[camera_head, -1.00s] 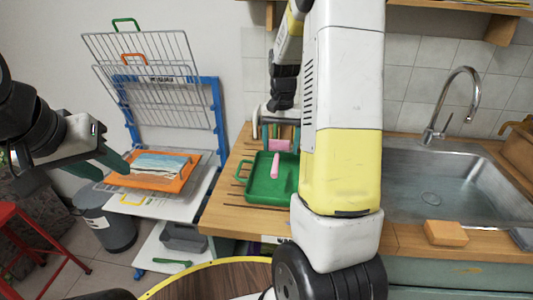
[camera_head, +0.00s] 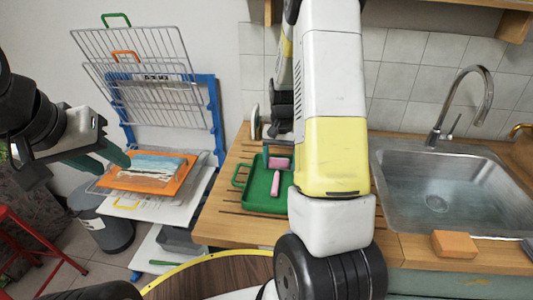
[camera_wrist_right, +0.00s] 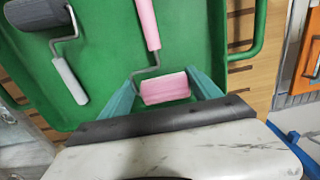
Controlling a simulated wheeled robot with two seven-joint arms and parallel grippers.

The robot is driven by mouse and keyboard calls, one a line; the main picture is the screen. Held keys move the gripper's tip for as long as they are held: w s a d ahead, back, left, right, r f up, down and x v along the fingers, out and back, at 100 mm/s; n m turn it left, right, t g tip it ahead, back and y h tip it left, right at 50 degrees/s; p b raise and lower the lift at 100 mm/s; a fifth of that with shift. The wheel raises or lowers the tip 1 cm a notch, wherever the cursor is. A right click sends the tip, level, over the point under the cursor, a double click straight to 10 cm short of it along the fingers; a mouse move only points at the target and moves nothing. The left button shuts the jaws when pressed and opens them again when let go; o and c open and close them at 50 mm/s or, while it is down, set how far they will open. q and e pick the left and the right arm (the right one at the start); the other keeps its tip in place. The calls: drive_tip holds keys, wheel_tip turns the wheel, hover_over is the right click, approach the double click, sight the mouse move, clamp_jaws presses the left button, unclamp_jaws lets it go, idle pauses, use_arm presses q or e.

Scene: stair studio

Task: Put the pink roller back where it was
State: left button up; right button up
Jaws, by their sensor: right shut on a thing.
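The pink roller (camera_head: 277,182) has a pink handle and a short pink head. My right gripper (camera_wrist_right: 165,88) is shut on the pink head, one teal finger at each end in the right wrist view. The roller's handle (camera_wrist_right: 148,22) lies over the green tray (camera_wrist_right: 105,75), pointing away from the gripper. I cannot tell if the roller touches the tray floor. In the head view my right arm covers the right part of the tray. My left gripper (camera_head: 103,158) looks open and empty, in front of the drying rack by the orange board.
A grey roller (camera_wrist_right: 52,15) lies in the same tray. The tray stands on the wooden counter (camera_head: 222,222), left of the sink (camera_head: 430,200). An orange sponge (camera_head: 454,244) is at the sink's front. The wire rack (camera_head: 150,85) and orange board (camera_head: 148,183) are at left.

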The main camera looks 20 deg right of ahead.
drive_tip(key=shift+f, duration=0.35)
drive_tip(key=o, duration=1.3)
drive_tip(key=shift+f, duration=0.1)
drive_tip(key=shift+o, duration=0.2)
wheel_tip(320, 180, up, 12)
drive_tip(key=s+a+r+n+t, duration=0.2)
drive_tip(key=s+a+r, duration=0.2)
drive_tip(key=s, duration=0.3)
drive_tip(key=s+a+r+n+t+y, duration=0.1)
drive_tip(key=s+a+r+n+t, duration=0.1)
drive_tip(key=s+a+r, duration=0.2)
drive_tip(key=s+a+r+n+t+y, duration=0.1)
drive_tip(key=s+a+r+n+t, duration=0.1)
drive_tip(key=s+r, duration=0.3)
drive_tip(key=s+a, duration=0.1)
drive_tip(key=s, duration=0.3)
drive_tip(key=shift+s+a+r, duration=0.3)
drive_tip(key=shift+a, duration=0.1)
